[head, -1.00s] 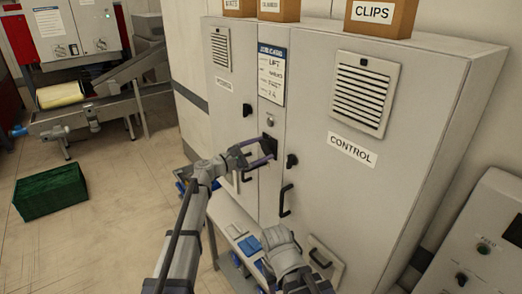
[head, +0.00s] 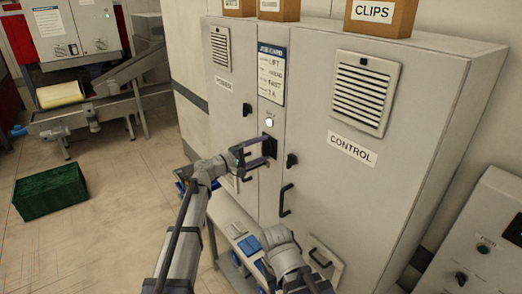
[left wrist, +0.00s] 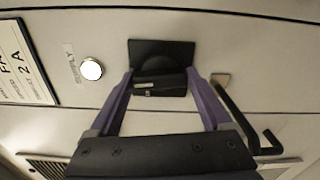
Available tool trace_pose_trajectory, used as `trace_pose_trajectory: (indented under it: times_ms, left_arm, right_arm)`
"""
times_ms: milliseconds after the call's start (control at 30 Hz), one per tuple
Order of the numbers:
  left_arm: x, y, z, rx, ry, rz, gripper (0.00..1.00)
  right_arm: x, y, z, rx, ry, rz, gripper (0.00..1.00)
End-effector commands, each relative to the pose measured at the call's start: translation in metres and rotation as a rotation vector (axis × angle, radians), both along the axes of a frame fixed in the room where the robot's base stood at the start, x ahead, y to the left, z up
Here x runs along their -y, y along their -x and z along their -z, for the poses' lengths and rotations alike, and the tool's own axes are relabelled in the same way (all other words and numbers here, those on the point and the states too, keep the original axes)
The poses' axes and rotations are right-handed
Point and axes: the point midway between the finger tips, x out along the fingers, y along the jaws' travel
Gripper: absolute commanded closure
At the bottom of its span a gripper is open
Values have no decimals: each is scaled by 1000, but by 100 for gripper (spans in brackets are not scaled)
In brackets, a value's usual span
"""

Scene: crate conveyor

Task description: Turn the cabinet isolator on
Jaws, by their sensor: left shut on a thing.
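The cabinet isolator is a black square plate with a rotary handle (left wrist: 158,86) on the grey cabinet's narrow middle panel. It also shows in the head view (head: 270,147), partly behind my gripper. My left gripper (head: 262,152) is shut on the handle. In the left wrist view its purple fingers (left wrist: 160,79) sit on either side of the handle, which lies across the picture. A round lamp (head: 269,122) above the isolator glows white. The lamp also shows lit in the left wrist view (left wrist: 91,69), beside a SUPPLY label. My right gripper does not show.
The cabinet doors (head: 330,180) flank the panel, with black handles and a small black knob (head: 291,160) close right of my left gripper. A shelf with blue items (head: 250,245) is below. A green crate (head: 50,191) stands on the open floor at left.

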Motion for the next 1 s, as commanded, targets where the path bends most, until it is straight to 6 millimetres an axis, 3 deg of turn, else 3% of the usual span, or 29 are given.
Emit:
trace_pose_trajectory:
  times_ms: [867,900,1000]
  left_arm:
    - [0,1,1,106,-80,2,73]
    - [0,1,1,107,-80,2,13]
    - [0,1,1,106,-79,1,2]
  right_arm:
    - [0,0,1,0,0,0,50]
    - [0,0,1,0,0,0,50]
    - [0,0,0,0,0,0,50]
